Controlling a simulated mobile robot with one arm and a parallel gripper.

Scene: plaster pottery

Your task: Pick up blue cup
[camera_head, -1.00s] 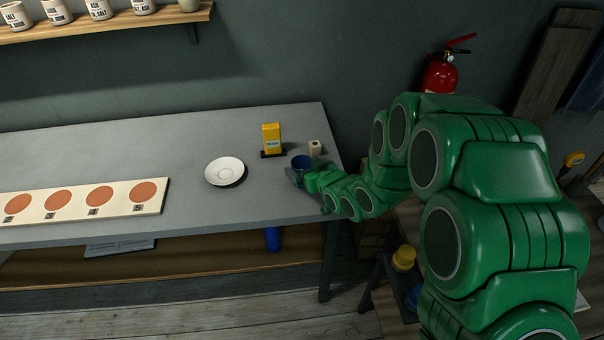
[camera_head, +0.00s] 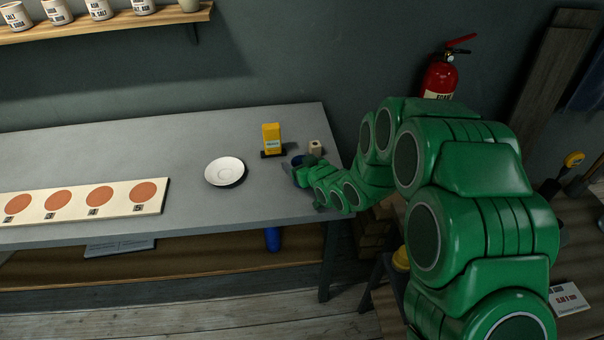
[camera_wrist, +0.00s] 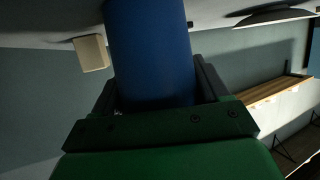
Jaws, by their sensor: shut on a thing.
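The blue cup (camera_head: 297,160) is at the right end of the grey table (camera_head: 240,125), mostly hidden behind my gripper in the head view. In the wrist view the blue cup (camera_wrist: 152,50) fills the middle, between the two dark fingers of my gripper (camera_wrist: 155,88). My gripper is shut on it. Whether the cup touches the table cannot be told.
A white saucer (camera_head: 225,170) lies left of the cup. A yellow box (camera_head: 271,138) stands behind it on a dark base, and a small pale cylinder (camera_head: 315,148) stands close by. A board with orange discs (camera_head: 80,203) lies at the left.

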